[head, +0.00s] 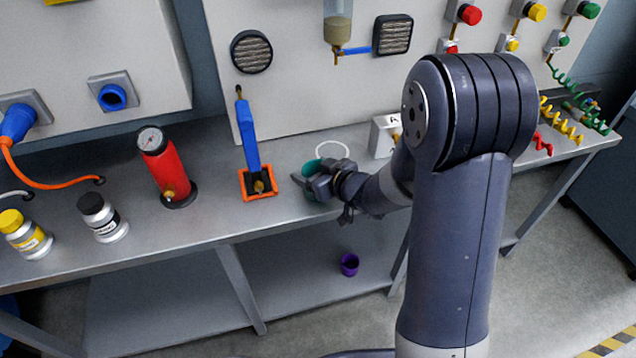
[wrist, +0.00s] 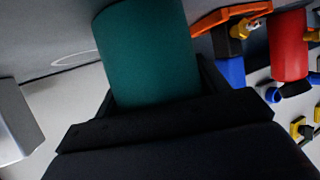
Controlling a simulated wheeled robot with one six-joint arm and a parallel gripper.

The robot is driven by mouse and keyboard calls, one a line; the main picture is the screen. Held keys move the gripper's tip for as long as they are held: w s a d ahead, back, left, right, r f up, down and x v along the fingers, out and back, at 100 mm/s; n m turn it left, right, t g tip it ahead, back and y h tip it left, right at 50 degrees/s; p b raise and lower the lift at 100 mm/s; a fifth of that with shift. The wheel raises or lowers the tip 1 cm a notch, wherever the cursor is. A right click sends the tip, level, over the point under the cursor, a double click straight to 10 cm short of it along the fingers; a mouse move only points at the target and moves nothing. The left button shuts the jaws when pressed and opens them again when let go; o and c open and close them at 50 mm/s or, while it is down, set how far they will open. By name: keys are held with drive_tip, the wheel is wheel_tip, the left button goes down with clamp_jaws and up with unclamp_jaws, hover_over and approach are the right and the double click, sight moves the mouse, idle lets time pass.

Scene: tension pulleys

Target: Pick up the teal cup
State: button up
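The teal cup (head: 311,167) is on the grey workbench in the head view, beside the orange square base and largely hidden by my gripper. My gripper (head: 318,182) is at the cup, reaching in from the right. In the wrist view the cup (wrist: 150,50) fills the upper middle, between the dark fingers of my gripper (wrist: 158,85). The fingers lie close along both sides of the cup. Whether they press on it does not show clearly.
An orange square base (head: 258,184) with a blue lever stands just left of the cup. A white ring (head: 333,149) marks the bench behind it, with a white box (head: 384,137) to the right. A red cylinder (head: 167,170) stands left. A purple cup (head: 349,264) is on the lower shelf.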

drive_tip(key=c, duration=0.6)
